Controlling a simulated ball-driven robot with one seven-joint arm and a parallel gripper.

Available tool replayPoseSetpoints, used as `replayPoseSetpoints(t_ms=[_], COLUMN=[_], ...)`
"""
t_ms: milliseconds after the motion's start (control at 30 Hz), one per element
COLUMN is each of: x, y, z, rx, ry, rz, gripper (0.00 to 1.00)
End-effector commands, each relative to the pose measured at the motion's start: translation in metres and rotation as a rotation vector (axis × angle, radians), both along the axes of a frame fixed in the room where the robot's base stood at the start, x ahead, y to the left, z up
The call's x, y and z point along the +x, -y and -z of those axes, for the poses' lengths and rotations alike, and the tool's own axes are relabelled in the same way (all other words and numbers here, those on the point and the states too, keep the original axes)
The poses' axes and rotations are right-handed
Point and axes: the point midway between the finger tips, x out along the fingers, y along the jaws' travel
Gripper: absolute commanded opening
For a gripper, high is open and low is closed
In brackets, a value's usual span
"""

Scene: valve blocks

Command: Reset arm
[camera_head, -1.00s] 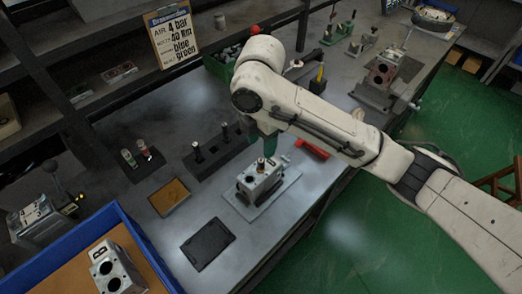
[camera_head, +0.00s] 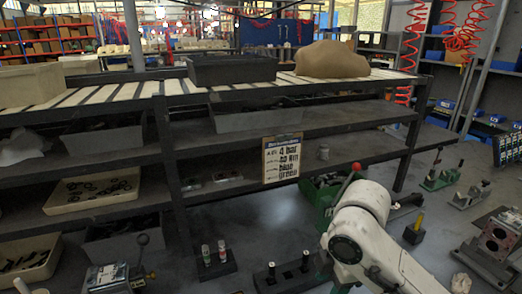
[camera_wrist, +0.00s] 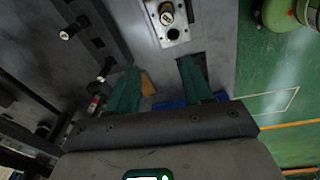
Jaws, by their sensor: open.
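My gripper (camera_wrist: 158,67) shows in the wrist view with its two green fingers spread apart and nothing between them. A grey metal valve block (camera_wrist: 172,36) with a round brass-coloured fitting lies beyond the fingertips at the top of that view, apart from them. In the head view my white arm (camera_head: 365,235) reaches in at the lower right. The gripper end is mostly hidden behind the arm there, and the valve block is out of that view.
A dark shelf rack (camera_head: 290,125) stands along the back with bins and a printed sign (camera_head: 282,158). On the bench are a black holder with dark pegs (camera_head: 288,275), two small bottles on a base (camera_head: 214,258) and a machine block (camera_head: 492,240) at right.

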Motion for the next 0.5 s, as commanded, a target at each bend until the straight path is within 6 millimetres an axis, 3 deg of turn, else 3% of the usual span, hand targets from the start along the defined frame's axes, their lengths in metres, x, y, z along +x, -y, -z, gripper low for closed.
replayPoseSetpoints(t_ms=[100, 200, 333, 500], x=[-0.005, -0.012, -0.026, -0.06], y=[-0.039, -0.057, -0.068, -0.06], z=[0.005, 0.01, 0.027, 0.064], rx=[0.146, 0.258, 0.371, 0.447], ry=[0.034, 0.044, 0.028, -0.03], rz=[0.128, 0.273, 0.487, 0.797], gripper=[0.51, 0.51, 0.51, 0.51])
